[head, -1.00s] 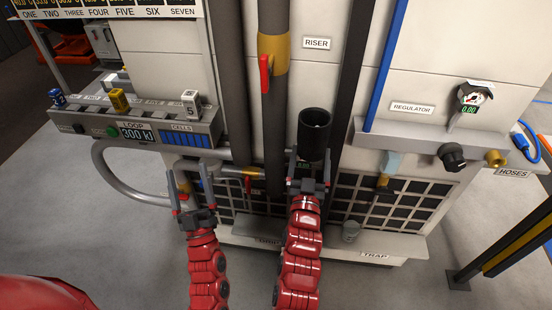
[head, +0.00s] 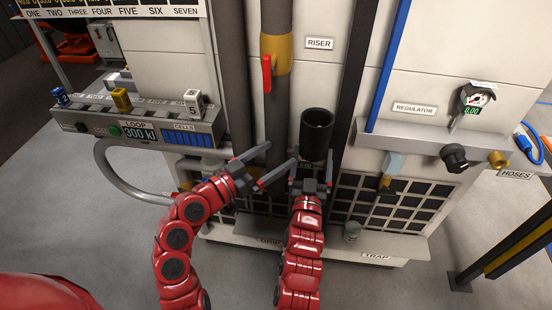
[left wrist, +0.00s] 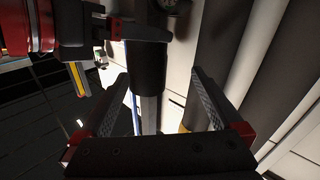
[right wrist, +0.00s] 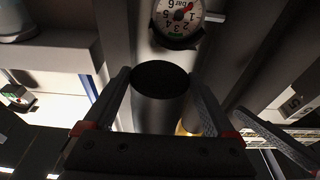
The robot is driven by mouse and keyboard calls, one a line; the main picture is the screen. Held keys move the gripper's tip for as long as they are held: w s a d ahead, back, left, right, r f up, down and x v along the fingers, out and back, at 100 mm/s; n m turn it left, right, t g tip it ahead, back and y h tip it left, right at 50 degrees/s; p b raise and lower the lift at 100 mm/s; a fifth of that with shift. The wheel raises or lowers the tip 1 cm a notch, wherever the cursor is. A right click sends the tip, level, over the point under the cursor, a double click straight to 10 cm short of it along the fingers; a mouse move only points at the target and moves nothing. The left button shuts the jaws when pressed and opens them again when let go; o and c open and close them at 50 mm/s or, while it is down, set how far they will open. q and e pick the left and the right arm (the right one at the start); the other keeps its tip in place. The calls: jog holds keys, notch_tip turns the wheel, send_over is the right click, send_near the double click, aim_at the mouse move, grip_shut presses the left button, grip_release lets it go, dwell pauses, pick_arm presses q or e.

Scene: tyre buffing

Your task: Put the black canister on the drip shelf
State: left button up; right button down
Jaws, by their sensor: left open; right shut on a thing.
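The black canister (head: 316,138) is an upright dark cylinder in front of the panel, right of the riser pipe. My right gripper (head: 310,184) is shut on its lower part; in the right wrist view the canister (right wrist: 159,108) stands between the fingers. My left gripper (head: 272,165) is open and empty, just left of the canister, its fingers pointing toward it. In the left wrist view the canister (left wrist: 148,66) appears beyond the open fingers. The drip shelf (head: 228,238) is the low ledge at the base; its label is partly hidden by my right arm.
A riser pipe (head: 276,120) with a red lever (head: 267,75) stands behind my left gripper. The regulator ledge (head: 400,141) juts out at right. A loop console (head: 150,130) is at left.

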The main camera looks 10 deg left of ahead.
aim_at(316, 139)
pick_arm(q)
jog(key=w+d, duration=0.2)
jog(key=d, duration=0.1)
jog(key=w+d+m, duration=0.1)
jog(key=w+d, duration=0.1)
jog(key=d, duration=0.1)
jog(key=w+d+r+m+g, duration=0.1)
jog(key=w+d, duration=0.2)
jog(key=shift+d+h, duration=0.3)
jog(key=shift+h, duration=0.1)
